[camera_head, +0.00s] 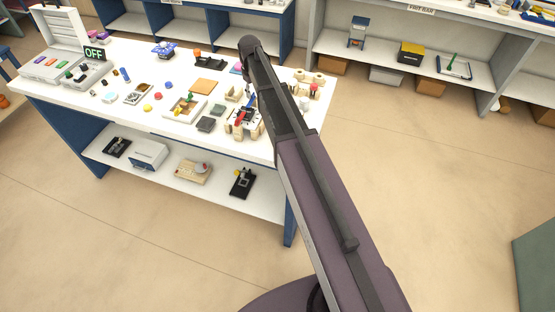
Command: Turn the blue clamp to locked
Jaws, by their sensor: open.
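A small fixture (243,120) with black, white and red parts stands on the white table near its front right, just left of my arm. A small blue piece (250,97) shows at the edge of my arm by this fixture. It may be the blue clamp, but it is too small to tell, and I cannot read whether it is locked. My arm reaches over the right part of the table and covers some of what lies there. My gripper cannot be made out; the arm seems to hide it.
The white table (120,72) holds many small items, with an open grey case (62,62) and an OFF sign (94,52) at left. Its lower shelf (215,198) carries several devices. Tan blocks (312,78) stand right of my arm. The floor (420,180) at right is clear.

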